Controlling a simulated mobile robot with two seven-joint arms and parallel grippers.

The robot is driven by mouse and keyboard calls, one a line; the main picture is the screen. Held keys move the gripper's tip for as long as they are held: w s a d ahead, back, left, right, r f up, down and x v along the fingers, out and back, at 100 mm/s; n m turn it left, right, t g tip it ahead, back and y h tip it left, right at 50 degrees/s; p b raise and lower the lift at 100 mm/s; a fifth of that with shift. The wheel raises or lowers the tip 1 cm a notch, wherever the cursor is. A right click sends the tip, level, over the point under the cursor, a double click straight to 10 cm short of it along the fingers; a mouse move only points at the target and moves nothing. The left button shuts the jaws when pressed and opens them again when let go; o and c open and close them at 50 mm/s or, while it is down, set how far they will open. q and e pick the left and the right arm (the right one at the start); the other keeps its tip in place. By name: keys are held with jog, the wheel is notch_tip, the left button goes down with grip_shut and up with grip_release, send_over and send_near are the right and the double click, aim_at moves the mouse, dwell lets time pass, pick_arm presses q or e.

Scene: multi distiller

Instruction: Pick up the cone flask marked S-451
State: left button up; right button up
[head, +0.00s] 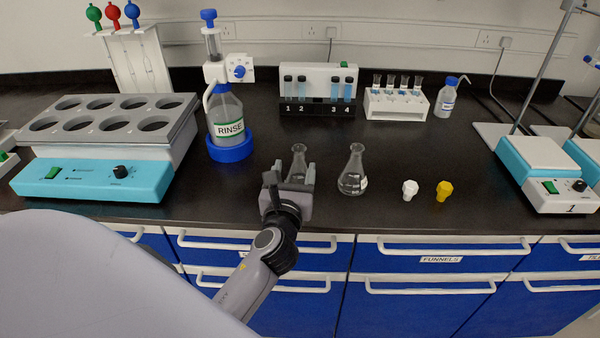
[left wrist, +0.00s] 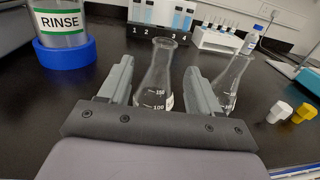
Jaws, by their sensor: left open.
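Two clear glass cone flasks stand upright on the black bench. The left flask (head: 298,156) is right in front of my left gripper (head: 296,172), which partly hides it. In the left wrist view, this flask (left wrist: 158,75) shows between the two open fingers of my gripper (left wrist: 157,70), with gaps on both sides of its neck. The right flask (head: 353,176) stands a short way to the right; it also shows in the left wrist view (left wrist: 231,84), beyond the right finger. I cannot read the mark S-451 on either flask. My right gripper is not in view.
A RINSE bottle (head: 227,118) in a blue ring stands back left, beside a heating unit (head: 95,180). White (head: 409,190) and yellow (head: 444,191) stoppers stand to the right. Vial racks (head: 318,108) (head: 397,108) are behind. The bench's front edge lies close below the gripper.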

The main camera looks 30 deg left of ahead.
aim_at(298, 162)
pick_arm(q)
jog(key=shift+f+x, duration=0.2)
jog(key=shift+x, duration=1.25)
jog(key=shift+f+x, duration=0.2)
jog(key=shift+x, duration=1.3)
jog(key=shift+d, duration=0.15)
grip_shut()
